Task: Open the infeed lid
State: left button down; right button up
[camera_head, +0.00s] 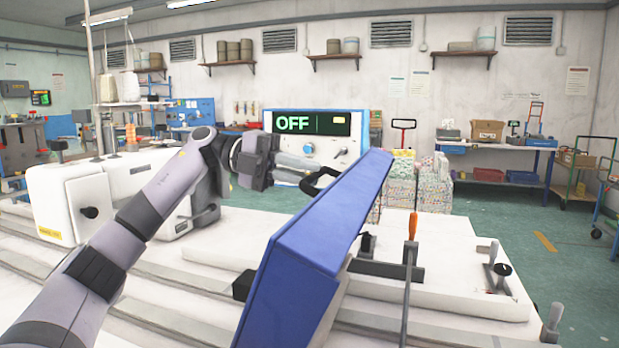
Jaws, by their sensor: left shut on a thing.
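The infeed lid is the long blue panel (325,225) in the middle of the head view. It stands raised and tilted, its near end low and its far end high at the upper right. A black loop handle (322,184) shows at its left edge. My left gripper (312,172) reaches in from the left and is shut on this handle. Its fingertips are partly hidden by the handle and the lid. My right gripper is out of view.
A white sewing machine (95,195) stands at the left. A control box with an "OFF" display (315,135) stands behind the lid. An orange-handled lever (412,235) and small clamps (495,268) are right of the lid on the white bench (450,260).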

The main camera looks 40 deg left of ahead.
pick_arm(q)
jog(key=shift+a+r, duration=0.1)
jog(key=shift+r, duration=0.05)
jog(key=c, duration=1.1)
grip_release()
jog(key=shift+a, duration=0.1)
jog(key=shift+p+v, duration=0.4)
jog(key=shift+v, duration=3.15)
